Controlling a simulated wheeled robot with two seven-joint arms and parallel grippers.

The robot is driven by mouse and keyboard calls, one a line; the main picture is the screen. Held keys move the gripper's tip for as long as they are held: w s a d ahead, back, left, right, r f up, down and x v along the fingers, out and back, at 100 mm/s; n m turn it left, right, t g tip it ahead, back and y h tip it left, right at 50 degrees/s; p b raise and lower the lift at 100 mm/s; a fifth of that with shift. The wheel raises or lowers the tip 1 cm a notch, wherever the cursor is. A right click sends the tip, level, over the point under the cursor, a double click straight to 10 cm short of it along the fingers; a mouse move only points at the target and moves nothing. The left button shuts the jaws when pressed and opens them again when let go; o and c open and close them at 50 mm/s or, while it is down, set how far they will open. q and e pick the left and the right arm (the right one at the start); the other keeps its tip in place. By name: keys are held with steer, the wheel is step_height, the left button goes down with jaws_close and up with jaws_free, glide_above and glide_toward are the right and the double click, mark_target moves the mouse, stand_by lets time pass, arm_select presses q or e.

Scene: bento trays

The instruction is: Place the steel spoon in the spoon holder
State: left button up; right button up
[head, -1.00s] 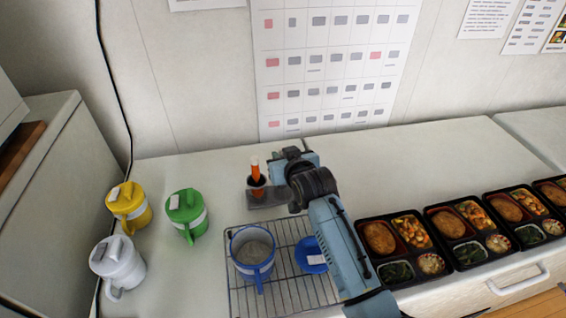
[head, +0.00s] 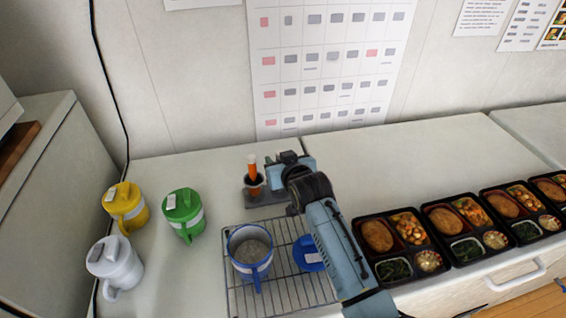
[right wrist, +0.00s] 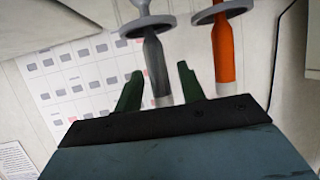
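My right gripper (head: 288,157) is at the back of the counter, just right of the orange-handled utensil, above the right end of the grey holder base (head: 266,199). In the right wrist view its two dark green fingers (right wrist: 159,87) are apart. The grey handle of the steel spoon (right wrist: 156,62) shows between them, with a gap on each side and its pale end toward the gripper. A grey disc (right wrist: 130,29) surrounds the spoon farther along. I cannot tell how deep the handle lies between the fingers. In the head view I cannot pick out the spoon behind the gripper. My left gripper is not in view.
The orange-handled utensil (head: 252,166) stands upright beside the gripper. A wire rack (head: 280,296) holds a blue-rimmed cup (head: 235,259) and a blue lid (head: 309,246). Green (head: 185,213), yellow (head: 127,206) and white (head: 115,264) jugs stand left. Several bento trays (head: 367,226) line the right.

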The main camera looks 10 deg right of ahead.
steer(key=p+v, duration=0.1)
steer(key=v, duration=1.1)
stand_by(0.9)
